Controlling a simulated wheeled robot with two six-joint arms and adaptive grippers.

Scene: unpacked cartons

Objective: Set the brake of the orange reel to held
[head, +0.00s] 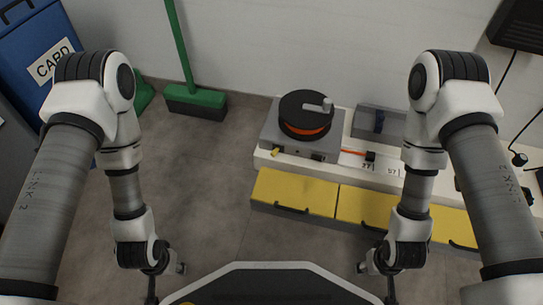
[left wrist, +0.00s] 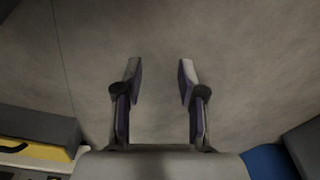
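The orange reel (head: 304,130) sits on a grey base box (head: 270,133) on the white bench top. Its black upper flange has a light grey crank or handle (head: 318,105). A small yellow lever or knob (head: 276,151) is on the front of the base; it may be the brake, but its setting is too small to read. My left gripper (left wrist: 160,72) is open and empty above the bare floor, away from the reel. My right gripper (head: 376,272) hangs low in front of the drawers; whether its fingers are apart cannot be made out.
An orange strip (head: 354,152) runs right from the base to a black block (head: 370,156) beside printed marks. A grey box (head: 378,122) stands behind. Yellow drawers (head: 295,190) form the bench front. A green broom (head: 196,101) and blue card bin (head: 35,50) stand left. Floor between is clear.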

